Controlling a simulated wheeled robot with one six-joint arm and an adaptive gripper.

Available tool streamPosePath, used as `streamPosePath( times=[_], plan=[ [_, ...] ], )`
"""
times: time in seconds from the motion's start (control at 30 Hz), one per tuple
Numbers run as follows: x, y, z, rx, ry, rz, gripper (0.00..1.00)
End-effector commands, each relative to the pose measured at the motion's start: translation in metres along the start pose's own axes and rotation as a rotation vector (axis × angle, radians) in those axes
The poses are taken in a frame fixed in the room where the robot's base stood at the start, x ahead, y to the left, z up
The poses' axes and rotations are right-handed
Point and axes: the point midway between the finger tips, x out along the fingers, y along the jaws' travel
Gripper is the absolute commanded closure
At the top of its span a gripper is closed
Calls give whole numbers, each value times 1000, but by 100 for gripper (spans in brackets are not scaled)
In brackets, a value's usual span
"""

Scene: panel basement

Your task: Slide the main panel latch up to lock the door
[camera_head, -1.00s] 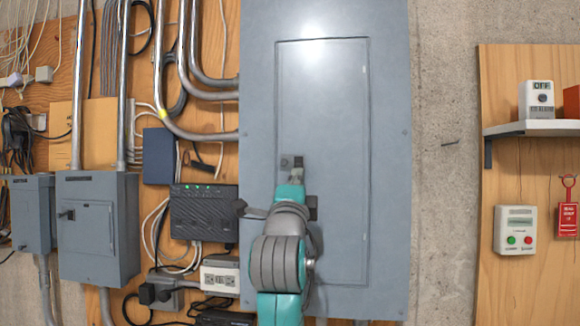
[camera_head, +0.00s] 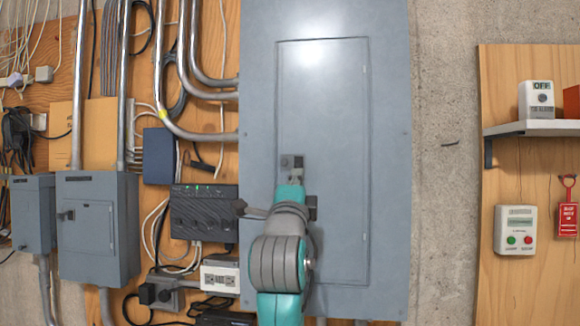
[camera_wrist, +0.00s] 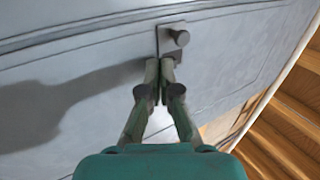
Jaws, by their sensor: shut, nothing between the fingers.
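The main panel (camera_head: 390,160) is a tall grey metal cabinet in the middle of the head view, and its inset door (camera_head: 322,110) lies flat and closed in the frame. The latch (camera_head: 291,161) is a small grey plate with a dark round knob at the door's left edge. In the wrist view the latch knob (camera_wrist: 180,37) stands out from its plate. My gripper (camera_wrist: 160,68) is shut and empty, its fingertips just below the knob, close to the lower part of the plate. I cannot tell whether they touch it. My arm hides the door's lower left part.
Left of the panel are conduits (camera_head: 190,70), a black router (camera_head: 204,212), an outlet box (camera_head: 220,274) and a grey switch box (camera_head: 97,225). The concrete strip between is bare.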

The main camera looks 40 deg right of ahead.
Motion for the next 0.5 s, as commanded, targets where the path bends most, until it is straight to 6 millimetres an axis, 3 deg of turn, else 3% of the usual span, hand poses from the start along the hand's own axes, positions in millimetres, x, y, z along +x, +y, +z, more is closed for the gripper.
streamPosePath(
  times=[0.5],
  plan=[
    [3,-4,0,0,0,0,100]
  ],
)
